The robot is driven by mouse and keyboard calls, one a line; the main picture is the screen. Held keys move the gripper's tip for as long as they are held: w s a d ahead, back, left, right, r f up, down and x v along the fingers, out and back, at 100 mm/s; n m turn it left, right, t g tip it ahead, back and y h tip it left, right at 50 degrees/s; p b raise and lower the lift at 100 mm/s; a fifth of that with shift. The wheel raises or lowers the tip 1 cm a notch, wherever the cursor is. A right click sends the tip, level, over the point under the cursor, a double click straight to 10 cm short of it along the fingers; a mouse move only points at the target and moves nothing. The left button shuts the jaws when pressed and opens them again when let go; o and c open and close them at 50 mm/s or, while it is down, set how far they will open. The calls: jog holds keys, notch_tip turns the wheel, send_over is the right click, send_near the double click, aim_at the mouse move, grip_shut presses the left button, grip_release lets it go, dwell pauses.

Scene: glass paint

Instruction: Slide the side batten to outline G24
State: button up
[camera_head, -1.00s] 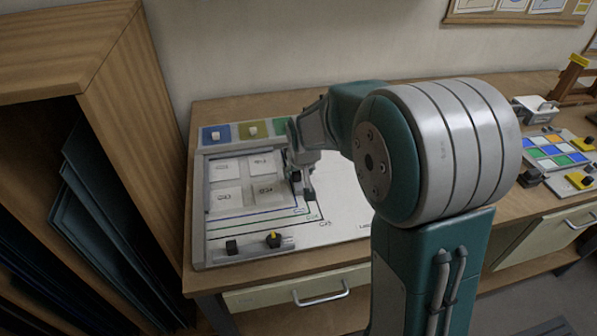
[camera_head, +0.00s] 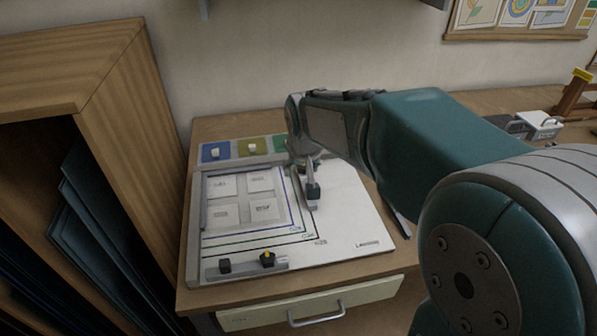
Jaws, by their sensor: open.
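The side batten (camera_head: 314,203) is a short grey bar with a dark knob, lying on the right side of the white board (camera_head: 352,215). Blue, green and black corner outlines are drawn around the pale tiles; the green outline (camera_head: 262,239) lies between the other two. Their small labels are too blurred to read surely. The batten covers part of the outlines' right sides, so I cannot tell which one it lines up with. My gripper (camera_head: 305,160) points down at the batten's far end, open. Its fingertips are largely hidden, and I cannot tell whether they touch the batten.
A front batten (camera_head: 245,266) with a black and a yellow-topped knob lies along the board's near edge. Colored trays (camera_head: 218,152) stand behind the board. A wooden rack (camera_head: 150,110) stands close on the left. The board's right part is clear.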

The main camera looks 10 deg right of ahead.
aim_at(305, 181)
jog(key=w+d+f, duration=0.1)
jog(key=f, duration=0.2)
jog(key=w+d+f, duration=0.1)
jog(key=w+f, duration=0.1)
jog(key=f, duration=0.2)
jog(key=w+d+f, duration=0.1)
jog(key=f, duration=0.2)
jog(key=shift+w+f, duration=0.2)
jog(key=shift+f, duration=0.15)
jog(key=shift+w+f, duration=0.1)
jog(key=shift+d, duration=0.1)
grip_shut()
